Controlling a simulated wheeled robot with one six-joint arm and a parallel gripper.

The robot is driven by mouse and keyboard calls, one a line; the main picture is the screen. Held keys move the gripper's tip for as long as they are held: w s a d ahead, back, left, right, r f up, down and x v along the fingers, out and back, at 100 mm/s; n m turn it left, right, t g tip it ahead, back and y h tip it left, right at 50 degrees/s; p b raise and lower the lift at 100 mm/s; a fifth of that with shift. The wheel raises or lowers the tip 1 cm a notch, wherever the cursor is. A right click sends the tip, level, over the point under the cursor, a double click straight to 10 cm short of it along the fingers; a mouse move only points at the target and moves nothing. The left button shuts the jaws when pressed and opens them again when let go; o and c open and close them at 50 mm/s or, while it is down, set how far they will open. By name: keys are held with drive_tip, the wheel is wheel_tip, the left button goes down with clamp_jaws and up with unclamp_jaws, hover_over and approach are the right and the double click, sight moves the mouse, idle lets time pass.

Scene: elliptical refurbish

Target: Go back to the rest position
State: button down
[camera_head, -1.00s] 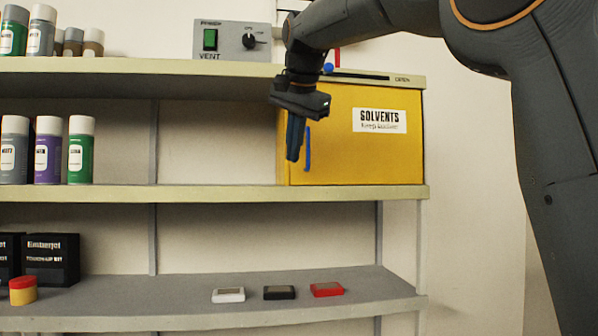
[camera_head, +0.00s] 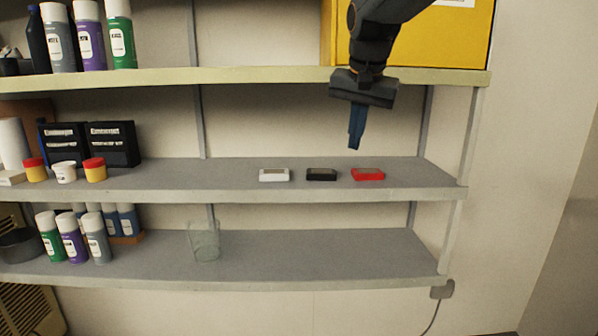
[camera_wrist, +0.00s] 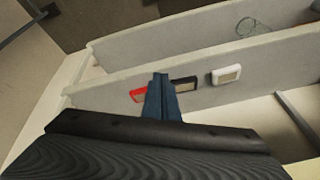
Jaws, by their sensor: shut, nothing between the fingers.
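My gripper (camera_head: 355,140) is shut and empty, its blue fingers pointing down. In the head view it hangs in front of the shelf, above the gap between a small black box (camera_head: 321,174) and a small red box (camera_head: 368,174). A small white box (camera_head: 274,175) lies to the left of them on the same middle shelf (camera_head: 225,180). In the wrist view the closed fingers (camera_wrist: 161,80) partly cover the space between the red box (camera_wrist: 138,95) and the black box (camera_wrist: 186,84). The white box (camera_wrist: 226,74) is to their right.
A yellow cabinet (camera_head: 420,40) stands on the upper shelf behind my arm. Spray cans (camera_head: 90,40) stand at upper left. Black boxes (camera_head: 112,145) and small tubs stand left on the middle shelf. A clear glass (camera_head: 205,242) stands on the lower shelf. The lower shelf's right side is clear.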

drive_tip(key=s+d+f+n+g, duration=0.1)
drive_tip(key=s+d+f+n, duration=0.1)
drive_tip(key=s+f, duration=1)
drive_tip(key=s+d+f+n+g, duration=0.2)
drive_tip(key=s+d+f, duration=0.2)
drive_tip(key=s+f, duration=0.8)
wheel_tip(320, 180, down, 7)
drive_tip(key=shift+s+d+n, duration=0.25)
drive_tip(key=shift+s+n, duration=0.05)
drive_tip(key=shift+s, duration=0.1)
